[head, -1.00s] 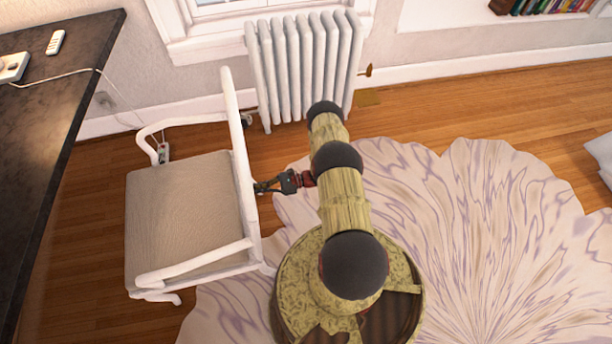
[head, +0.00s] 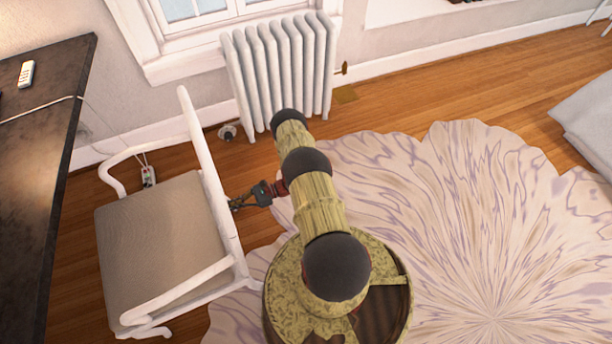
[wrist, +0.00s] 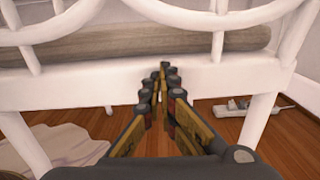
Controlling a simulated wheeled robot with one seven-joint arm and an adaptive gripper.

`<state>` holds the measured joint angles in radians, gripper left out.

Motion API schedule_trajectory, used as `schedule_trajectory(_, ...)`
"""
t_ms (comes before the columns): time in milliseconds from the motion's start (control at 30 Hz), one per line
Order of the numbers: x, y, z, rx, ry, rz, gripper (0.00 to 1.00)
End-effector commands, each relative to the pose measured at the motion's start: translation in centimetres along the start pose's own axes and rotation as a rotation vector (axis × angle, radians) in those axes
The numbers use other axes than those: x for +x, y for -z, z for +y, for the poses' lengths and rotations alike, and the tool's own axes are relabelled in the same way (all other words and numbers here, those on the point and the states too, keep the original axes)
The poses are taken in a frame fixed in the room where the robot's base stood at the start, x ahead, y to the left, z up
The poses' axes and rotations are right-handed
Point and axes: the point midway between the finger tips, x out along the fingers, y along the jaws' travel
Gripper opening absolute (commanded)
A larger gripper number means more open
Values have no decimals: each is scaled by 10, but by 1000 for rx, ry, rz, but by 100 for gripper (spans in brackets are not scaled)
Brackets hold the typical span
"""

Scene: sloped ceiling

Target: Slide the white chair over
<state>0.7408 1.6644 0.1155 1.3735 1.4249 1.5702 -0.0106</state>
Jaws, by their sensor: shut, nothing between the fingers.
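The white chair (head: 166,238) with a beige seat stands at the left in the head view, its backrest toward my arm and its seat side toward the dark desk. My gripper (head: 234,205) is shut and empty, with its tips at the chair's backrest side. In the wrist view the chair's white rear rail (wrist: 110,84) runs across the picture, with the beige seat edge above it. The shut fingertips (wrist: 163,72) point at this rail and overlap it in the picture. I cannot tell whether they touch it.
A dark desk (head: 45,130) stands left of the chair. A white radiator (head: 280,65) is at the wall behind. A power strip (head: 148,176) lies by the chair and shows in the wrist view (wrist: 245,107). A pale patterned rug (head: 450,220) covers the floor at right.

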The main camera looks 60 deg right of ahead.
Motion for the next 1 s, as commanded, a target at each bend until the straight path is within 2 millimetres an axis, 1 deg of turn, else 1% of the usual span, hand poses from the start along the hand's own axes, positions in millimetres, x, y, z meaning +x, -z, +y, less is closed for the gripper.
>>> schedule_trajectory(67,-5,1,1,2,1,1,0)
schedule_trajectory(167,-18,1,-1,0,5,1,0)
schedule_trajectory(700,-91,0,-1,-1,6,1,0)
schedule_trajectory(833,-100,0,-1,-1,4,1,0)
schedule_trajectory(1000,-101,0,-1,-1,3,1,0)
